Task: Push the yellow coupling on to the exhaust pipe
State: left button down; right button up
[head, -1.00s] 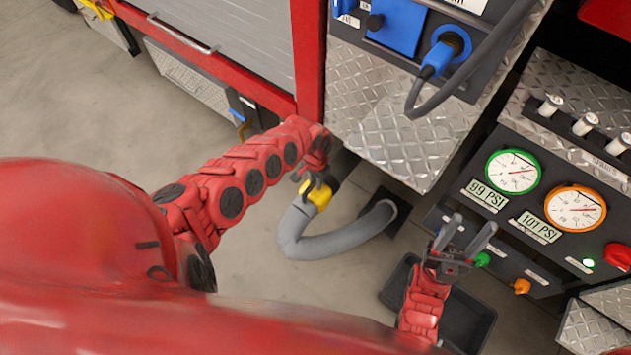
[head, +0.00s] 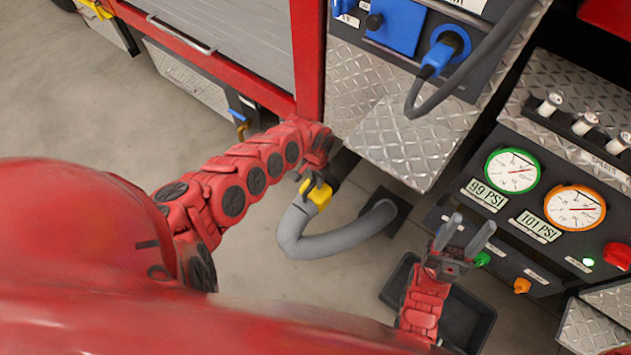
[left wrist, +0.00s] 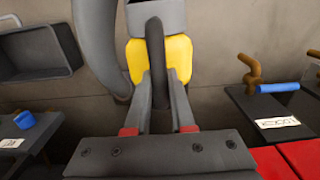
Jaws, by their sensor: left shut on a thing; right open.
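The yellow coupling (head: 318,196) is on the upper end of a grey hose (head: 335,244), near the lower corner of the truck in the head view. My left gripper (head: 314,183) is shut at the coupling. In the left wrist view, its two fingers (left wrist: 158,88) close on a dark bar in front of the yellow coupling (left wrist: 180,56), with the grey hose at the left. A dark round part (head: 345,163) shows just beyond the coupling; I cannot tell whether it is the exhaust pipe or whether they touch. My right gripper (head: 468,238) is open and empty.
A diamond-plate step (head: 400,145) of the truck overhangs just right of the coupling. The hose's other end meets a dark floor plate (head: 397,212). A black tray (head: 465,318) lies below my right gripper, beside the gauge panel (head: 470,215). Open floor (head: 60,110) lies at the left.

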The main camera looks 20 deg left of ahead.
pick_arm(q)
jog(key=shift+w+d+b, duration=0.1)
jog(key=shift+w+b, duration=0.2)
jog(key=shift+b, duration=0.05)
dwell(0.3)
jog(key=c, duration=0.7)
grip_release()
notch_tip(320, 180, up, 17)
jog(key=p, duration=0.6)
jog(key=shift+r+p, duration=0.2)
jog(key=shift+p, duration=0.1)
